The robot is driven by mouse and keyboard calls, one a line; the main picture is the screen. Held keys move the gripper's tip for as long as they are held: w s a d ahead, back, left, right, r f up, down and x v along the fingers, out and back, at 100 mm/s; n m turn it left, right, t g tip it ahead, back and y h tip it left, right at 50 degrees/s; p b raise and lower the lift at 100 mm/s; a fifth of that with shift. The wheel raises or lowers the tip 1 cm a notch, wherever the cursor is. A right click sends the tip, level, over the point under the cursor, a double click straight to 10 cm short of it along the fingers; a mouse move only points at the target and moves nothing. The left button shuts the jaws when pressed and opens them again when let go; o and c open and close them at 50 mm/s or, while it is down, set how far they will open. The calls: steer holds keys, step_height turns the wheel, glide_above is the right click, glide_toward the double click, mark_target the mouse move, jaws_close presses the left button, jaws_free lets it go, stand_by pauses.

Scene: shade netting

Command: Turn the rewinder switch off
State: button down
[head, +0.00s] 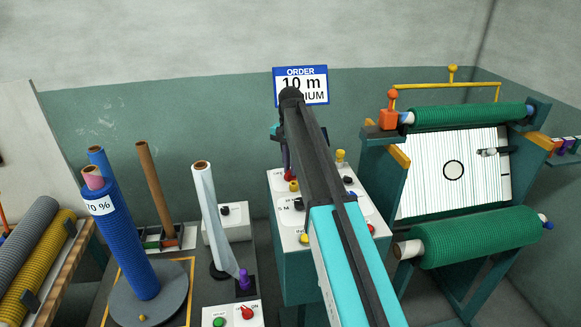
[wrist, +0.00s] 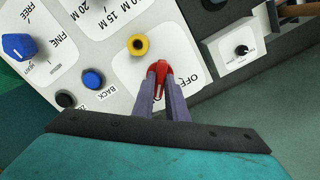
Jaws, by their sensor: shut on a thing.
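The red switch (wrist: 161,70) sits on a white control panel (wrist: 120,22), with an "OFF" label just to its right in the wrist view. My gripper (wrist: 161,88) is shut on the red switch, a finger on each side of it. A bit of red (head: 289,175) shows there beside my gripper (head: 287,160).
Green netting rolls (head: 480,237) are at right. A blue roll (head: 130,245) stands at left.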

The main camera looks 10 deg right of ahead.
steer(key=n, duration=0.4)
steer(key=shift+n, duration=0.3)
steer(key=n, duration=0.8)
steer(key=shift+n, duration=2.2)
steer(key=c, duration=1.8)
jaws_free()
steer(key=shift+o, duration=0.2)
steer(key=shift+r, duration=0.2)
